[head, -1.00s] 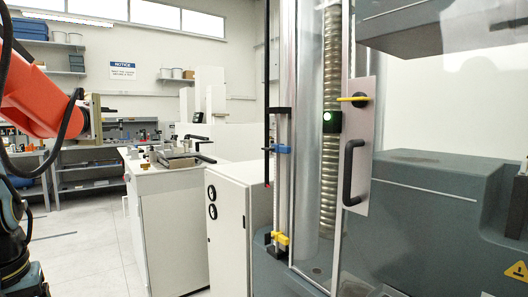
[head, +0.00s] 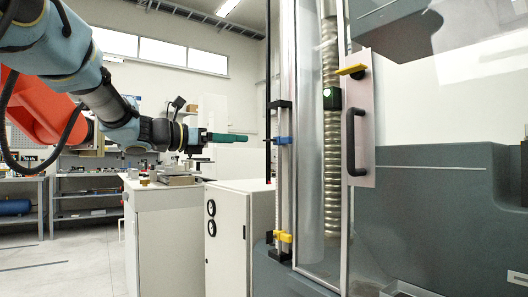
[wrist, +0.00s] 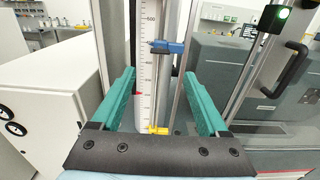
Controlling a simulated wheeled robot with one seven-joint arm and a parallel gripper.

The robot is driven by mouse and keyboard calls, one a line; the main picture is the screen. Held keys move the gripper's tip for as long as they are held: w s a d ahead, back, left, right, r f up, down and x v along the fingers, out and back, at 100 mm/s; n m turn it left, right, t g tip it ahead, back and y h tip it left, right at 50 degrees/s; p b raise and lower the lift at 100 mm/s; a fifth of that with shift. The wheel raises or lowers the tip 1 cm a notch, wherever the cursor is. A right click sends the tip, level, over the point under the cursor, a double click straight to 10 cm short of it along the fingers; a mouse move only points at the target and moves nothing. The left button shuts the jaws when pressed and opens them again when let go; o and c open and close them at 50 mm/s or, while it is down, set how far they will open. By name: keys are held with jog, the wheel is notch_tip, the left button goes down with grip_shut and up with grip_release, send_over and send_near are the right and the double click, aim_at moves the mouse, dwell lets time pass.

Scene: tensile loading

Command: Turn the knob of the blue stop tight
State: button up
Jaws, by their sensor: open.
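The blue stop (head: 284,140) is clamped on the upright scale rail (head: 284,190) at the front left of the testing machine. In the wrist view the blue stop (wrist: 168,46) sits high on the numbered scale, above and between my fingers. Its knob is too small to make out clearly. My gripper (head: 246,138) points right at about the height of the blue stop, a little to its left. In the wrist view my gripper (wrist: 159,76) has its two green fingers wide apart with nothing between them; the scale shows beyond the gap.
A yellow stop (wrist: 158,130) sits lower on the same rail. The clear door with its black handle (head: 354,140) is to the right, with a green-lit button (head: 332,98) beside it. A white cabinet (head: 235,235) stands below left.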

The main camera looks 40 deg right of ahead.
aim_at(271, 140)
jog(key=d+p, duration=0.1)
jog(key=d, duration=0.9)
jog(key=shift+s+d+p, duration=0.3)
jog(key=shift+d, duration=0.1)
grip_shut()
